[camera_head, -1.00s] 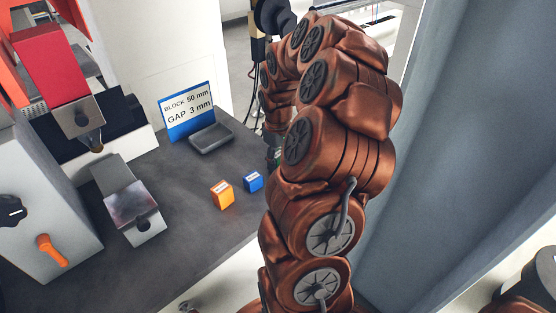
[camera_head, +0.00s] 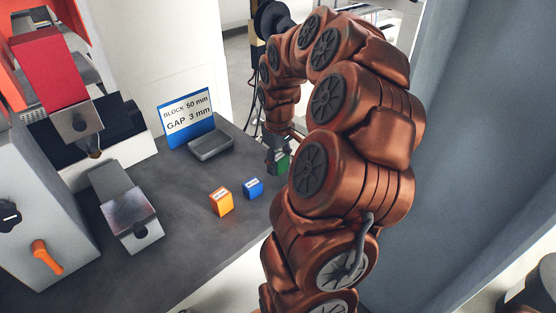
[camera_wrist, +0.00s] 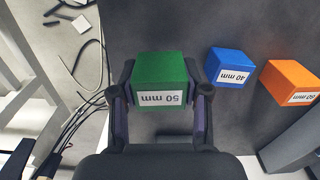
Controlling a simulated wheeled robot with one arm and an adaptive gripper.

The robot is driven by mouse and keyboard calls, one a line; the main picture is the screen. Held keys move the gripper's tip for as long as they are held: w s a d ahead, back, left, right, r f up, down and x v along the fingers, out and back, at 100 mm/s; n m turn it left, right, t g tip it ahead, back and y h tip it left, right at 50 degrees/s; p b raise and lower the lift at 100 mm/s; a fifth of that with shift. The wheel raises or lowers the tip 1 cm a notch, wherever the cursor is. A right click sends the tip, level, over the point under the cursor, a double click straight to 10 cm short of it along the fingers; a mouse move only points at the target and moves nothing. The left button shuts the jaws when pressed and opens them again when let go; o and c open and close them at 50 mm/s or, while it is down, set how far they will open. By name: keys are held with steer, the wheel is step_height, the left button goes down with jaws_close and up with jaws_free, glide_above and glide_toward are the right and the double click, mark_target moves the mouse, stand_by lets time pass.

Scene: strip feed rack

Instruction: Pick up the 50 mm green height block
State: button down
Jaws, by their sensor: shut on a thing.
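The green height block (camera_wrist: 160,78) with a white "50 mm" label is between the two fingers of my gripper (camera_wrist: 160,97) in the wrist view. Both fingers touch its sides, so my gripper is shut on it. In the head view the green block (camera_head: 283,164) shows at the table's right edge, just below my gripper (camera_head: 277,150), partly hidden by my arm. I cannot tell whether it rests on the table or is raised.
A blue block (camera_head: 253,188) and an orange block (camera_head: 221,201) stand left of the green one on the grey table (camera_head: 195,255). A sign (camera_head: 187,117) reading "BLOCK 50 mm, GAP 3 mm" stands behind a grey tray (camera_head: 211,145). A machine with an orange lever (camera_head: 47,254) is at left.

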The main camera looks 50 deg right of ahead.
steer(key=s+a, duration=0.3)
steer(key=s+a+b, duration=0.1)
steer(key=s+a, duration=0.2)
steer(key=s+a+r+b, duration=0.1)
steer(key=s+a, duration=0.2)
steer(key=shift+r, duration=0.1)
steer(key=shift+a, duration=0.2)
